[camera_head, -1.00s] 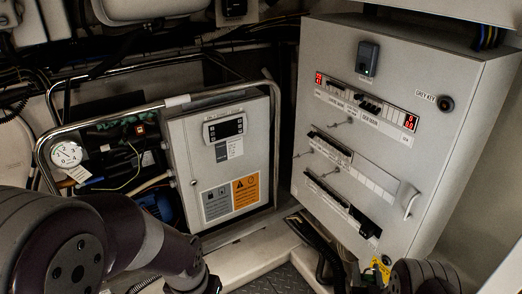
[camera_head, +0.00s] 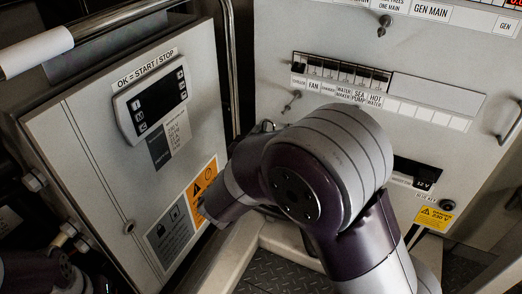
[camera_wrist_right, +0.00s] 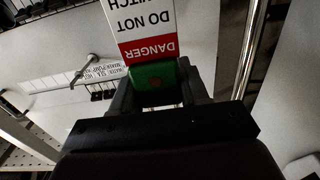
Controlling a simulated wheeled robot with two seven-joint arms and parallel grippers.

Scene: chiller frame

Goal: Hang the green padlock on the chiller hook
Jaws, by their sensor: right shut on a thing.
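In the right wrist view, the green padlock (camera_wrist_right: 155,78) sits between the two dark fingers of my right gripper (camera_wrist_right: 160,92), which is shut on it. A red and white danger tag (camera_wrist_right: 147,35), upside down in this view, is at the padlock. In the head view my right gripper (camera_head: 265,127) is mostly hidden behind my purple and grey arm, and the padlock is not visible there. A metal hook (camera_head: 291,100) sticks out of the panel below the switch row, apart from the gripper. A hook (camera_wrist_right: 86,70) also shows in the wrist view. My left gripper is out of view.
A second hook (camera_head: 384,24) sits higher on the breaker panel (camera_head: 340,60). The chiller box (camera_head: 95,130) with its display (camera_head: 157,103) stands at the left. A metal rail (camera_head: 230,60) runs between box and panel. A panel handle (camera_head: 510,122) is at the right.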

